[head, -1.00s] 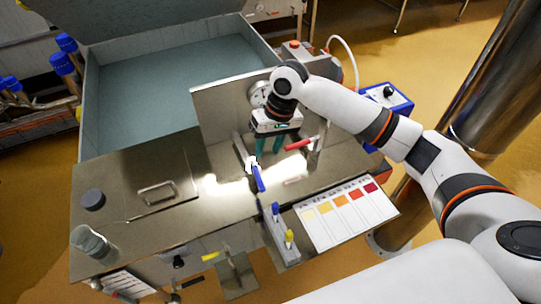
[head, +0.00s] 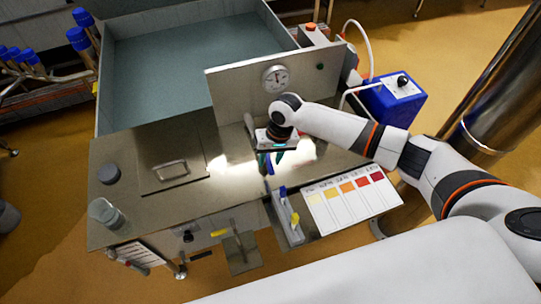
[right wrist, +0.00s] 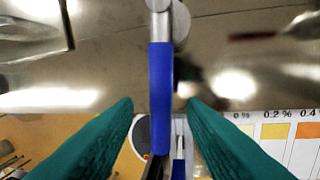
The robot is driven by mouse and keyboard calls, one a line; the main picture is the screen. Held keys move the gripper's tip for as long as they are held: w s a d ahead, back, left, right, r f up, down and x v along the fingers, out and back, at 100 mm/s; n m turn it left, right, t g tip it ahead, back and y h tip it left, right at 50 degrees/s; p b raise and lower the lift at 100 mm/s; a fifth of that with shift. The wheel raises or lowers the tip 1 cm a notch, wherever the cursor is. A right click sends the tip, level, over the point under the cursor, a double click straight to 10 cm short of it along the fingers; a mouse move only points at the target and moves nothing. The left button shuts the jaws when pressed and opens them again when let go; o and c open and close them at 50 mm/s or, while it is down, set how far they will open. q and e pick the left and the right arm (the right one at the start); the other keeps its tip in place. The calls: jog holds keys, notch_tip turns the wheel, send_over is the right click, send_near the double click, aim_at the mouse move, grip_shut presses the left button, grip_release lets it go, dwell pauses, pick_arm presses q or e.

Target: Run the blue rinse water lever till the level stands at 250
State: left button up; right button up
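The blue lever handle (right wrist: 161,95) runs down the middle of the right wrist view, on a metal stem. In the head view only a small part of the blue handle (head: 269,168) shows below my right gripper (head: 271,160). The green fingers of this gripper (right wrist: 161,104) are open, one on each side of the handle, with a gap on both sides. A round dial (head: 276,78) with a needle is on the upright metal panel; its numbers are too small to read. A clear beaker (head: 106,214) stands at the left front; its level cannot be read. My left gripper is out of view.
A colour chart (head: 340,211) lies right of a small rack (head: 290,225) with blue and yellow-topped items. A large basin (head: 185,65) lies behind the metal counter (head: 150,215). A blue box (head: 397,100) stands at the right. My right arm covers part of the counter.

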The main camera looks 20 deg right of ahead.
jog(key=shift+f, duration=0.15)
jog(key=shift+c, duration=0.6)
grip_shut()
jog(key=shift+w, duration=0.1)
